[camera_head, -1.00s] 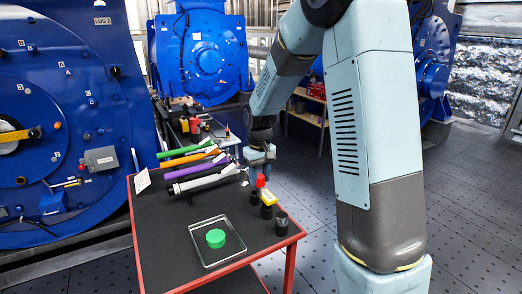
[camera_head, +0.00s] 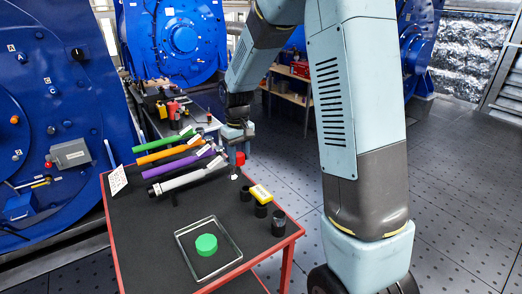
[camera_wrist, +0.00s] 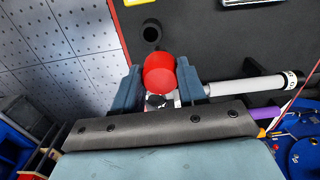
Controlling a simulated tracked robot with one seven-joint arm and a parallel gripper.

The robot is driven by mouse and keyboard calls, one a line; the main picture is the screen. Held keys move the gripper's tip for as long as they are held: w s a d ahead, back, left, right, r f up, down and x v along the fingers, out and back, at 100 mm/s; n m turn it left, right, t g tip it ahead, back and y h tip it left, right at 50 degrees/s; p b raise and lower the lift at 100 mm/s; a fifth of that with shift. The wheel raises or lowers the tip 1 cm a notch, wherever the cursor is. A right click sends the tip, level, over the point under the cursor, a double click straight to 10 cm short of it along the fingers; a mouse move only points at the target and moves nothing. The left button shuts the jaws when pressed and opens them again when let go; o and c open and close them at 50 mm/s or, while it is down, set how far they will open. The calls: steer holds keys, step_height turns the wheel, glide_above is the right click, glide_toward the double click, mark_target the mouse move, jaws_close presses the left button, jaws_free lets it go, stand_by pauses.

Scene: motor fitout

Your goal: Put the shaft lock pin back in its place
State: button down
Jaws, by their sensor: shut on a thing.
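The shaft lock pin appears to be the red-headed piece (camera_head: 238,158) at the end of my arm. Its round red head fills the gap between the fingers in the wrist view (camera_wrist: 159,73). My gripper (camera_head: 236,150) is shut on it and holds it above the far right part of the table. The pin's lower part is hard to make out. A black holder (camera_head: 246,194) on the table's right side is open at the top; its hole shows in the wrist view (camera_wrist: 152,33). The large blue machine (camera_head: 55,100) stands at the left.
A yellow-topped piece (camera_head: 261,192) sits in a second holder, with another dark holder (camera_head: 279,223) nearer. Grey, purple, orange and green bars lie across the table's far side. Open floor lies at the right.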

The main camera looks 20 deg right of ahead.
steer(key=shift+d+r, duration=0.2)
steer(key=shift+d, duration=0.4)
steer(key=shift+d+f, duration=0.25)
steer(key=shift+f, duration=0.7)
steer(key=shift+d+f, duration=0.1)
steer(key=shift+f, duration=1.85)
steer(key=shift+s+f, duration=0.1)
steer(key=shift+f, duration=2.65)
steer(key=c, duration=0.5)
jaws_free()
steer(key=shift+c, duration=0.2)
steer(key=shift+r, duration=0.1)
step_height(320, 180, up, 14)
steer(key=shift+f, duration=0.25)
